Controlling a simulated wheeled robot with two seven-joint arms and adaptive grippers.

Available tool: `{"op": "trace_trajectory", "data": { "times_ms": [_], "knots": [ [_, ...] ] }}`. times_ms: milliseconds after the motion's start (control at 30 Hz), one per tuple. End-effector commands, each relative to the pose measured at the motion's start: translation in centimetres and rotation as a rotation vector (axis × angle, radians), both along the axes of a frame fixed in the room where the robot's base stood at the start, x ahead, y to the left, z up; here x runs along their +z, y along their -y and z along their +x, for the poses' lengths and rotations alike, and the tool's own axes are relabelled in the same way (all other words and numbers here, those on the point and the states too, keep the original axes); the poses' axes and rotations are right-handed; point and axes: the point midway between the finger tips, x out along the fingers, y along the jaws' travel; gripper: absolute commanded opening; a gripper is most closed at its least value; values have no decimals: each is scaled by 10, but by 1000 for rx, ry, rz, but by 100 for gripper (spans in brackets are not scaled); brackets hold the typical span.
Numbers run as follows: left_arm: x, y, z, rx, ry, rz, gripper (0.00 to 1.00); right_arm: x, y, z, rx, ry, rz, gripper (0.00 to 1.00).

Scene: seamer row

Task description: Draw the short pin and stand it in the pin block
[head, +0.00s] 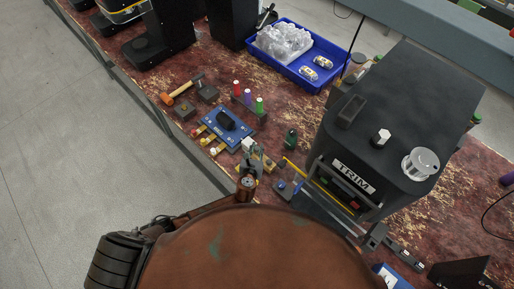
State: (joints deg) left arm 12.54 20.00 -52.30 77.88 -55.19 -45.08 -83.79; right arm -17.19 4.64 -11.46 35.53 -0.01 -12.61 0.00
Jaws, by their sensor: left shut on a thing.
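My left gripper (249,151) is over the near side of the bench, just right of a blue plate. It is shut on a small pale thing (248,143); its shape is mostly hidden, and I cannot tell whether it is the short pin. The blue plate (213,122) carries a black part on top. Several small pins with yellow, red and white ends (208,140) lie along its near edge. A dark block (245,103) behind it bears red, purple and green upright pieces; I cannot tell if it is the pin block. My right gripper is not in view.
A black machine marked TRIM (420,105) stands close on the right. A dark green bottle (291,139) stands left of it. A blue tray (337,55) with clear wrap and cans is behind. A hammer (180,91) and small dark blocks (186,111) lie left.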

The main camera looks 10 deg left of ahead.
Motion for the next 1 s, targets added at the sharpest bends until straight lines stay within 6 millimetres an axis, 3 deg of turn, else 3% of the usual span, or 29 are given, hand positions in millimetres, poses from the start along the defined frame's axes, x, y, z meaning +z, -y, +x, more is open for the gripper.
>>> {"op": "trace_trajectory", "data": {
  "times_ms": [67, 100, 367, 733, 1000],
  "knots": [
    [-3, 0, 0, 0, -1, 0, 0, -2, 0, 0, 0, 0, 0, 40],
    [-3, 0, 0, -1, -1, -1, 20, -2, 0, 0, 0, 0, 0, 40],
    [-4, -1, -1, 1, -4, -1, 38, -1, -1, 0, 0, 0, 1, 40],
    [-4, -1, -5, 2, -6, -2, 39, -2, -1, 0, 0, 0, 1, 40],
    [14, 1, -46, -1, -5, -4, 39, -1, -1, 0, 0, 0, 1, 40]
  ]
}}
